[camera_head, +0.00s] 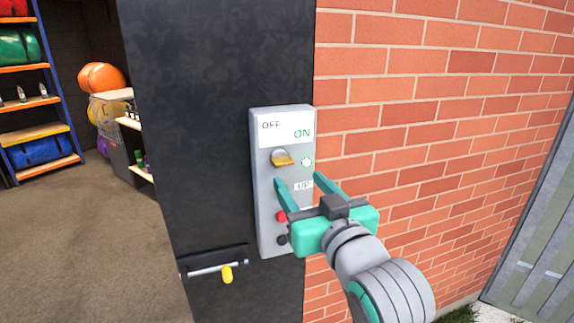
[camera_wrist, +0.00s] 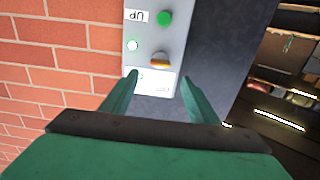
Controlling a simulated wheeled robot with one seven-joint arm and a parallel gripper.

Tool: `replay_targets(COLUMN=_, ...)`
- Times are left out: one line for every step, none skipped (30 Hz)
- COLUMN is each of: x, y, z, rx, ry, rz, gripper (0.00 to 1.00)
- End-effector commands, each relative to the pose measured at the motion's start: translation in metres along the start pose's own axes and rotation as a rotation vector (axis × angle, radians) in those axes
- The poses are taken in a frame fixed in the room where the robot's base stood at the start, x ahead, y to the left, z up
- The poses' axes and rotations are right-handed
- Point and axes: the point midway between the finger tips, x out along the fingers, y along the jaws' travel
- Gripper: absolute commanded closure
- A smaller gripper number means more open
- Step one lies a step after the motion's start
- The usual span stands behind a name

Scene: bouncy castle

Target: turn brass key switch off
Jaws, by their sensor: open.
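The brass key switch (camera_head: 283,158) sits on a grey control box (camera_head: 257,190), below a white plate (camera_head: 285,131) marked OFF and ON. Its knob is tilted, with its lower end toward the right. In the wrist view the switch (camera_wrist: 160,59) appears just beyond my fingertips, and the plate (camera_wrist: 152,82) shows between them. My gripper (camera_head: 299,182) is open and empty, in front of the box, with its fingertips below the switch in the head view. I cannot see contact with the switch. A small round lamp (camera_head: 306,161) beside it looks pale green.
Below are an UP label (camera_head: 303,185), a red button (camera_head: 281,216) and a black button (camera_head: 282,240). A green button (camera_wrist: 165,18) shows in the wrist view. A brick wall (camera_head: 430,110) stands right; open floor lies left.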

Motion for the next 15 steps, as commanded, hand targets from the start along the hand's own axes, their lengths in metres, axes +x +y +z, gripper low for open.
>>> replay_targets(x=0.007, y=-0.001, z=0.001, rx=0.001, ry=-0.002, rz=-0.003, gripper=0.45)
replay_targets(x=0.012, y=-0.001, z=0.001, rx=0.001, ry=-0.002, rz=-0.003, gripper=0.45)
replay_targets(x=0.019, y=-0.001, z=0.001, rx=0.0, ry=-0.002, rz=-0.003, gripper=0.45)
replay_targets(x=0.024, y=-0.001, z=0.001, rx=0.001, ry=-0.003, rz=-0.003, gripper=0.45)
replay_targets(x=0.03, y=-0.001, z=0.001, rx=0.002, ry=-0.003, rz=-0.004, gripper=0.45)
replay_targets(x=0.037, y=-0.001, z=0.001, rx=0.002, ry=-0.002, rz=-0.004, gripper=0.45)
replay_targets(x=0.043, y=-0.001, z=0.001, rx=0.002, ry=-0.003, rz=-0.003, gripper=0.45)
replay_targets(x=0.048, y=-0.002, z=0.001, rx=0.001, ry=-0.002, rz=-0.003, gripper=0.45)
replay_targets(x=0.055, y=-0.002, z=0.001, rx=0.002, ry=-0.003, rz=-0.004, gripper=0.45)
replay_targets(x=0.06, y=-0.002, z=0.001, rx=0.001, ry=-0.002, rz=-0.003, gripper=0.45)
replay_targets(x=0.065, y=-0.002, z=0.001, rx=0.001, ry=-0.001, rz=-0.003, gripper=0.45)
replay_targets(x=0.071, y=-0.002, z=0.001, rx=0.001, ry=-0.002, rz=-0.003, gripper=0.45)
replay_targets(x=0.075, y=-0.002, z=0.001, rx=0.0, ry=-0.002, rz=-0.004, gripper=0.45)
replay_targets(x=0.079, y=-0.002, z=0.001, rx=0.001, ry=-0.001, rz=-0.004, gripper=0.45)
replay_targets(x=0.083, y=-0.002, z=0.001, rx=0.001, ry=-0.001, rz=-0.003, gripper=0.45)
